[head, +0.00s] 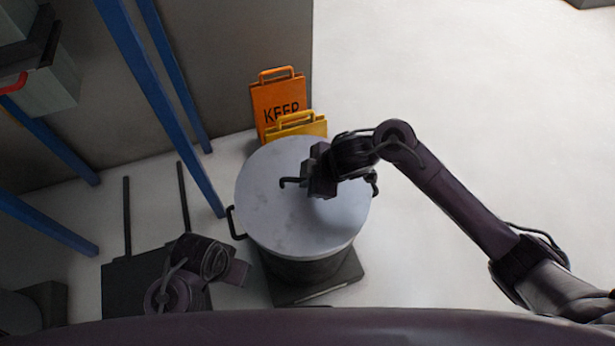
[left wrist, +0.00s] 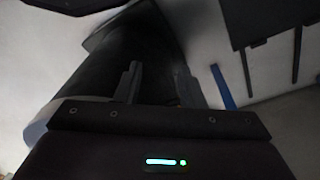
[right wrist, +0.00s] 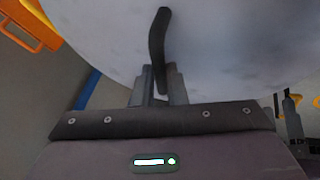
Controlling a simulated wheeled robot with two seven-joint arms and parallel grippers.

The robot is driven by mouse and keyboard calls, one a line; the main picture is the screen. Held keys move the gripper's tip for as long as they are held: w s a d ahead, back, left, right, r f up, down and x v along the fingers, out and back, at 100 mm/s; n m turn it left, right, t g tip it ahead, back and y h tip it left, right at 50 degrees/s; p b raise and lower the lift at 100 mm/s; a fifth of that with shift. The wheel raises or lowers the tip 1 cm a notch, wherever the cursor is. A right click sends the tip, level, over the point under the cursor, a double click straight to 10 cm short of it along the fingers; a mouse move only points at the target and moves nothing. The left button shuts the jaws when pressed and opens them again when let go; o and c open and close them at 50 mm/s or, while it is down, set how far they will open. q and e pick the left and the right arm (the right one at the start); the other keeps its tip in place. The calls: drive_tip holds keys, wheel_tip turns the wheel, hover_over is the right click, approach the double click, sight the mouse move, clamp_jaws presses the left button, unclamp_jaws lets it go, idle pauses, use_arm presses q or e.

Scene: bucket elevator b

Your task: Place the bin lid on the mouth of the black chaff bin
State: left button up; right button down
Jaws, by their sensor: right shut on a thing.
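The round grey bin lid (head: 285,225) lies over the mouth of the black chaff bin (head: 305,268) in the head view and hides it. Whether the lid rests fully on the rim is not clear. My right gripper (head: 318,183) is above the lid, shut on its dark handle (head: 291,182). The right wrist view shows this handle (right wrist: 158,50) between the fingers (right wrist: 160,85), with the pale lid (right wrist: 230,40) behind. My left gripper (head: 240,273) is left of the bin, low down. In the left wrist view its fingers (left wrist: 157,85) stand apart and empty before the dark bin wall (left wrist: 130,50).
An orange sign (head: 277,98) and a yellow sign (head: 298,125) stand behind the bin. Blue posts (head: 160,90) rise at the left. A dark flat cart (head: 125,285) lies left of the bin. The pale floor (head: 470,90) at the right is clear.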

drive_tip(key=c, duration=1.5)
unclamp_jaws()
drive_tip(key=shift+o, duration=0.2)
